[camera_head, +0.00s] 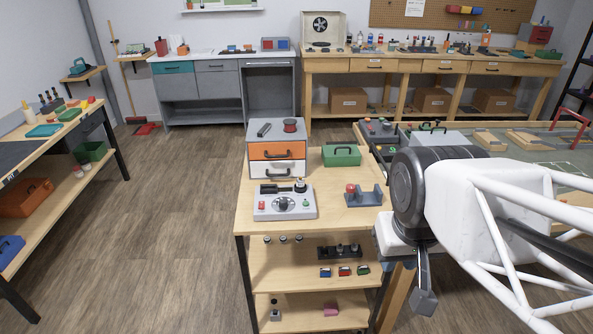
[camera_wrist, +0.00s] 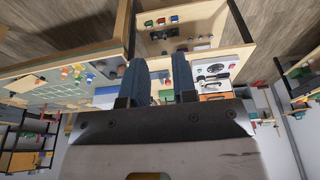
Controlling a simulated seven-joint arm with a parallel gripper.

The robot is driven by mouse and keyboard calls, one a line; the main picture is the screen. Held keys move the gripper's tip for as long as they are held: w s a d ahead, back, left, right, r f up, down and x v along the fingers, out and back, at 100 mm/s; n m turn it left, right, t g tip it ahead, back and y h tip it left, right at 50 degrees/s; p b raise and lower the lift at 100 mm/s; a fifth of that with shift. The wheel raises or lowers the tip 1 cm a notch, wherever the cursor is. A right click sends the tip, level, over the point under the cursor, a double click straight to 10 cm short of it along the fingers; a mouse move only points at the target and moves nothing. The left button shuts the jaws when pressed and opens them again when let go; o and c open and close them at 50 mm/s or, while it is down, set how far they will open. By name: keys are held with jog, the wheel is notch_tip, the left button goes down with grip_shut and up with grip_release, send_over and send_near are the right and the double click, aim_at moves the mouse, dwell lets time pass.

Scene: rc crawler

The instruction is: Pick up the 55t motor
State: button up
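Several small cylinders that may be motors stand on the middle shelf (camera_head: 256,262) of the wooden cart in the head view. Three dark-topped ones (camera_head: 283,238) are in a row at its back left, and a dark rack (camera_head: 339,252) holds more. I cannot read any label, so I cannot tell which one is the 55t motor. My gripper (camera_wrist: 160,68) has its two fingers apart, with nothing visibly held between them. In the head view my gripper (camera_head: 424,290) hangs to the right of the cart, apart from these cylinders. The wrist view shows the cart's shelves beyond the fingers.
The cart top carries an orange-and-white drawer unit (camera_head: 277,152), a grey control box (camera_head: 285,203), a green toolbox (camera_head: 341,156) and a grey fixture with a red knob (camera_head: 364,196). Small red, blue and green pieces (camera_head: 344,271) sit at the shelf's front. Open floor (camera_head: 180,230) lies left.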

jog(key=o, duration=0.6)
jog(key=shift+c, duration=0.2)
jog(key=w+f+n+t+h, duration=0.15)
jog(key=w+n+h, duration=0.25)
jog(key=w+n, duration=0.55)
jog(key=w+f+n+t+h, duration=0.1)
jog(key=w+f+n+h, duration=0.3)
jog(key=w, duration=1.1)
jog(key=n+t+y, duration=0.2)
jog(key=n+t, duration=0.5)
jog(key=n, duration=1)
send_near(300, 184)
jog(key=shift+w+r+g, duration=0.25)
jog(key=shift+w+r, duration=0.8)
jog(key=shift+w+d+f+h, duration=0.15)
jog(key=shift+w+d+f, duration=0.15)
jog(key=shift+w, duration=0.2)
jog(key=shift+w+d+f+h, duration=0.2)
jog(key=shift+w+d, duration=0.1)
jog(key=shift+w, duration=0.25)
